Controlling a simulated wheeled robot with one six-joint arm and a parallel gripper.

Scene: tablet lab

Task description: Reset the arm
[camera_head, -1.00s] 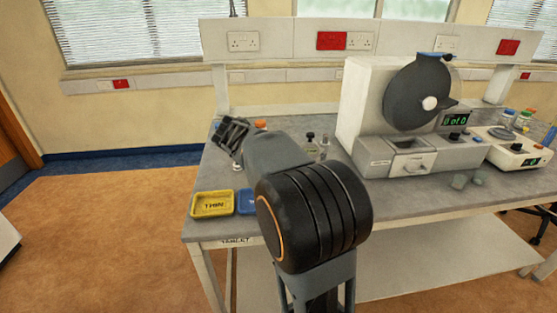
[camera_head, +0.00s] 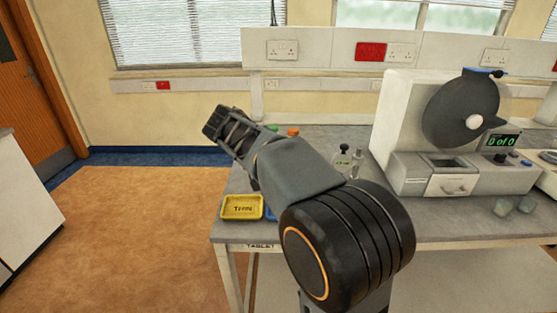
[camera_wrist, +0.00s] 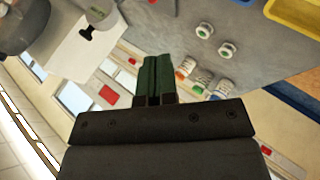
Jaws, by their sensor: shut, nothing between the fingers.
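My arm reaches up over the left part of the bench, and its dark end (camera_head: 230,130) is raised near the bench's left edge. In the wrist view the two fingers of my gripper (camera_wrist: 155,62) lie close together, shut and empty. They look dark green there and touch nothing that I can see. In the head view the fingertips are too small and dark to make out. My arm hides part of the bench behind it.
The grey bench (camera_head: 345,137) carries a yellow tray (camera_head: 241,208), a partly hidden blue tray (camera_head: 270,211), small bottles (camera_head: 343,158) and a white machine (camera_head: 420,118) with a dark disc. Open floor (camera_head: 140,230) lies left. A white cabinet (camera_head: 22,205) stands at the far left.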

